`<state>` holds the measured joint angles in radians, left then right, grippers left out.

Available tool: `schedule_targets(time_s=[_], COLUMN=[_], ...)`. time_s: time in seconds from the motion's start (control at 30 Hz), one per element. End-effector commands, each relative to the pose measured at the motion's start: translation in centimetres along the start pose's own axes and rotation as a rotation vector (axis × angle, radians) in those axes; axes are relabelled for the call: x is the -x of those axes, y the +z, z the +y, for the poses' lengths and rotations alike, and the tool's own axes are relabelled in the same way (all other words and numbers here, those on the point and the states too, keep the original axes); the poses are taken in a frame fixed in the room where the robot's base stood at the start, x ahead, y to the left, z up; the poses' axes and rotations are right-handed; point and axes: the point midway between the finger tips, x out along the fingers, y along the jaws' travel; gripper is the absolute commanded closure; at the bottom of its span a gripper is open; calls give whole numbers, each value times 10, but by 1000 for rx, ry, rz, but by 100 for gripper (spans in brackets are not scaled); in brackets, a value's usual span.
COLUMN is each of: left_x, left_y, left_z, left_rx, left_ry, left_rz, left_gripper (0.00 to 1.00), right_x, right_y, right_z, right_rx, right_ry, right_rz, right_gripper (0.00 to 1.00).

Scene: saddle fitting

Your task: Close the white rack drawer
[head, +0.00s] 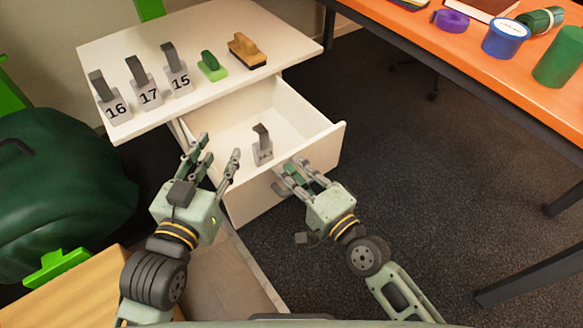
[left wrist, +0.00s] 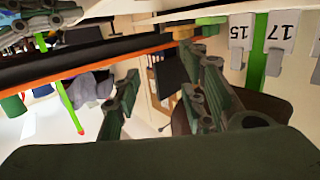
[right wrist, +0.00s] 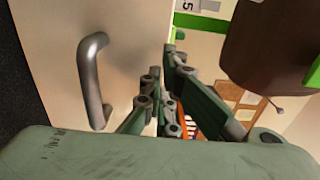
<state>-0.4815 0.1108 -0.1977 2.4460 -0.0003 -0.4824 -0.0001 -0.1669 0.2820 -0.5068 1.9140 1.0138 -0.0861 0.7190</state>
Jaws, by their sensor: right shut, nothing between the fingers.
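The white rack drawer (head: 290,120) is pulled out below the white rack top (head: 200,50). A grey numbered block (head: 263,145) stands inside it, near the front. My right gripper (head: 287,170) is shut and empty at the drawer's front face. In the right wrist view, its fingers (right wrist: 165,95) are beside the silver bar handle (right wrist: 92,80) on the pale front panel (right wrist: 135,50), not around the handle. My left gripper (head: 222,162) is open and empty by the drawer's left front corner. Its spread fingers also show in the left wrist view (left wrist: 165,100). Whether either gripper touches the drawer is unclear.
Grey blocks 16 (head: 112,103), 17 (head: 145,85) and 15 (head: 178,72), a green brush (head: 212,68) and a yellow-brown brush (head: 246,52) stand on the rack top. An orange table (head: 450,55) is at right. Dark floor (head: 400,150) between is open.

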Motion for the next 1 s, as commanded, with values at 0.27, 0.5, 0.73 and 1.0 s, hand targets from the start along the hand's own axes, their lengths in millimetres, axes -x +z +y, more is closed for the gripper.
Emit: schedule_targets(time_s=[0.27,0.5,0.73,1.0], left_x=[0,-1,-1,1], left_y=[-2,-2,1,14], left_z=[1,2,1,-2], left_rx=[1,1,1,-1], left_ry=[2,3,3,-4], left_rz=[7,9,-13,-73], left_gripper=[61,61,61,61], right_x=[-4,-6,-22,-66], right_y=[0,0,0,1], right_z=[0,0,-2,-2], right_rx=[1,0,-1,0], right_ry=[0,0,-2,-3], right_rz=[-1,-1,0,-1], right_gripper=[100,100,100,100])
